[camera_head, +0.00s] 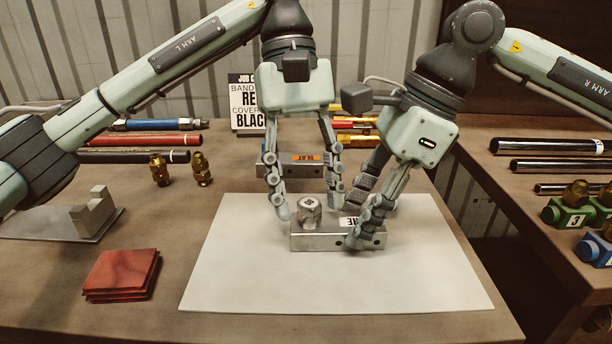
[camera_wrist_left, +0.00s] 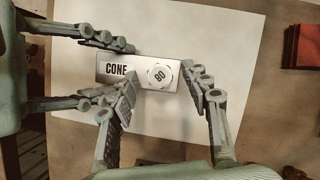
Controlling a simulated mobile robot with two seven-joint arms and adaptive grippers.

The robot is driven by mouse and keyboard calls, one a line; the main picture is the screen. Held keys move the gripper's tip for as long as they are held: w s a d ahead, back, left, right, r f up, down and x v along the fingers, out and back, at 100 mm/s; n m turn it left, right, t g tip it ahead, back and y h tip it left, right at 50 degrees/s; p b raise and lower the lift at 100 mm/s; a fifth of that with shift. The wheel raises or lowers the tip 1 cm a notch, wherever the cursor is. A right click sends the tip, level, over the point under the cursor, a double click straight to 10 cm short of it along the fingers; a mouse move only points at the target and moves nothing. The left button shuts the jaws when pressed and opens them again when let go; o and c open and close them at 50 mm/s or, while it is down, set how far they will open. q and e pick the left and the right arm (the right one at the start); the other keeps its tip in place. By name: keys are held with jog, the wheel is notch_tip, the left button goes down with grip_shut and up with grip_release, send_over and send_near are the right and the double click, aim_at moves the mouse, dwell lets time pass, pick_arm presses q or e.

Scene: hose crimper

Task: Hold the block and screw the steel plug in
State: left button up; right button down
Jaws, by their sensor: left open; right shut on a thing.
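The silver block (camera_head: 325,241), labelled CONE, lies on the white mat (camera_head: 240,285); it also shows in the left wrist view (camera_wrist_left: 146,63). The round steel plug (camera_head: 309,216) stands upright at the block's left end in the head view. In the left wrist view the plug (camera_wrist_left: 160,74) shows a dark marking on top. How deep it sits cannot be told. My left gripper (camera_head: 309,208) is open, pointing down, with one finger on each side of the plug. My right gripper (camera_head: 353,227) is shut on the block's other end, its fingers on the long sides.
A similar block with an orange label (camera_head: 300,160) lies behind the mat. Brass fittings (camera_head: 201,169), hoses (camera_head: 145,140), a sign (camera_head: 246,103) and red cloths (camera_head: 122,275) stand around. A metal bracket (camera_head: 92,213) is at left. The mat's front is clear.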

pick_arm(q)
jog(key=v, duration=1.2)
jog(key=shift+s, duration=0.2)
pick_arm(e)
jog(key=shift+w+f, duration=0.1)
jog(key=c, duration=0.9)
grip_release()
jog(key=shift+o, duration=0.2)
